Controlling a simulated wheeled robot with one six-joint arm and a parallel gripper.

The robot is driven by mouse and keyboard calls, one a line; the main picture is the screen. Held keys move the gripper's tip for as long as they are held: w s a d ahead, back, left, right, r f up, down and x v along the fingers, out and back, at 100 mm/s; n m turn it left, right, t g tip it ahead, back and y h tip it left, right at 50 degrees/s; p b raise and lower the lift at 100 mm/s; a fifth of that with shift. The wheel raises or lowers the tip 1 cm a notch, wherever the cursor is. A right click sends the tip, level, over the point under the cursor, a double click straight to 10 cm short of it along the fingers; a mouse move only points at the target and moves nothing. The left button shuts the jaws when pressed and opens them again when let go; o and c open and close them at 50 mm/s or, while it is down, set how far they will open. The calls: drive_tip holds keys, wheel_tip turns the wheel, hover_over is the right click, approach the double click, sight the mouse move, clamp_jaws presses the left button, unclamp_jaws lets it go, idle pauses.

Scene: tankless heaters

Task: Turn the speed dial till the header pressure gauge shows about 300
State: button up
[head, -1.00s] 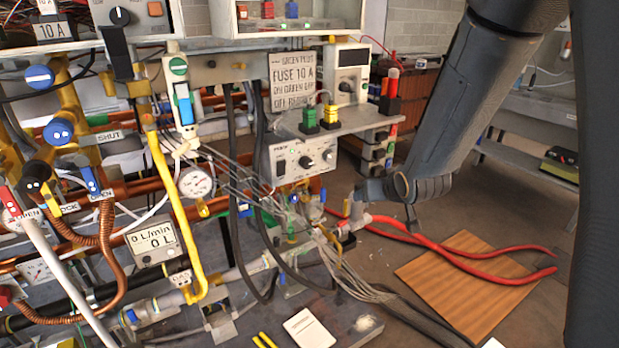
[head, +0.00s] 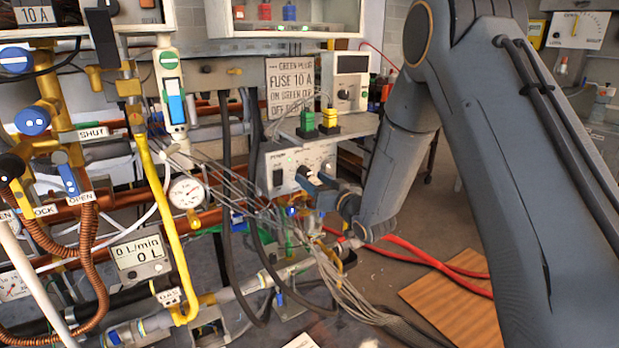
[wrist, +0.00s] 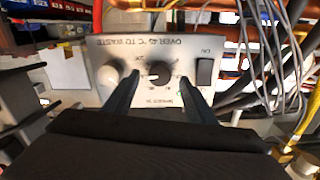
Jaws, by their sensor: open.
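In the head view my gripper (head: 308,180) is at the box front and partly hides the dial. A round white pressure gauge (head: 187,193) is left of the box; its numbers are too small to read.
A pale knob (wrist: 110,74) and a black rocker switch (wrist: 205,72) flank the dial. Grey cables (head: 235,173) hang beside the box. Green and yellow plugs (head: 329,120) stand on the shelf above. Red hoses (head: 430,260) lie on the floor.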

sight(304, 173)
drive_tip(key=shift+x, duration=1.4)
drive_tip(key=c, duration=1)
drive_tip(key=shift+m, duration=0.3)
drive_tip(key=shift+c, duration=0.2)
drive_tip(key=o, duration=1)
drive_tip(key=shift+w, duration=0.1)
drive_tip(key=shift+o, duration=0.2)
drive_tip(key=shift+d, duration=0.1)
